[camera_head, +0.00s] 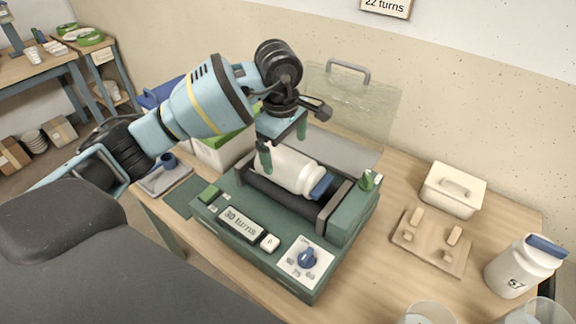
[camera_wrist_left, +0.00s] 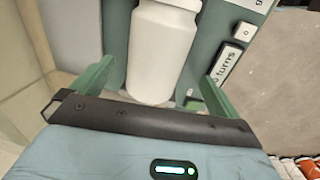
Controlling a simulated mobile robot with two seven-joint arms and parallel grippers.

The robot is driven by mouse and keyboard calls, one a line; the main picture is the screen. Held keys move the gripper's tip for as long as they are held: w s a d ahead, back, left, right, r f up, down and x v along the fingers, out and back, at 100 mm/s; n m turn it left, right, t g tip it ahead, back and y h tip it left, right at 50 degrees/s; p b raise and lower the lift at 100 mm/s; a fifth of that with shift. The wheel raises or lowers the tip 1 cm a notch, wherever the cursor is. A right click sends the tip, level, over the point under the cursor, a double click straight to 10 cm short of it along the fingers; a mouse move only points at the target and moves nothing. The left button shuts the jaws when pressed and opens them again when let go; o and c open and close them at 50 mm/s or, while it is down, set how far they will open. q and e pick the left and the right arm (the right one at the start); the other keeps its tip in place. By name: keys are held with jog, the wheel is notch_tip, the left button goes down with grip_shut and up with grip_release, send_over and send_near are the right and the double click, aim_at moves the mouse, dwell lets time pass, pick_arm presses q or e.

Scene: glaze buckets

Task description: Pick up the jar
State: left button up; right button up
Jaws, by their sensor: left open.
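A white jar (camera_head: 284,168) with a blue lid (camera_head: 321,186) lies on its side on the dark rollers of a green machine (camera_head: 215,215). The white jar also shows in the left wrist view (camera_wrist_left: 160,50), between the two fingers. My left gripper (camera_head: 283,143) is above the jar and open, with one green finger on each side of its body. I cannot tell whether the fingers touch it. A second white jar (camera_head: 518,268), marked 57 with a blue lid, stands at the right. My right gripper is not in view.
A clear hinged guard (camera_head: 355,105) stands behind the rollers. A lidded cream box (camera_head: 453,190) and a wooden tray (camera_head: 432,256) with small blocks are to the right. Clear containers (camera_head: 430,314) stand at the front edge. A white bin (camera_head: 215,152) is behind the arm.

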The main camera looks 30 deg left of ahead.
aim_at(287, 165)
pick_arm(q)
jog(key=shift+w+f, duration=0.1)
jog(key=shift+f, duration=0.55)
jog(key=shift+w+f, duration=0.15)
jog(key=shift+f, duration=0.3)
jog(key=shift+w+f, duration=0.15)
jog(key=shift+f, duration=1)
jog(key=shift+w+f, duration=0.15)
jog(key=shift+f, duration=1)
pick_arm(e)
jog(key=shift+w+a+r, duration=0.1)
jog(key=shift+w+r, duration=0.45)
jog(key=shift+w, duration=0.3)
pick_arm(q)
jog(key=shift+c, duration=0.4)
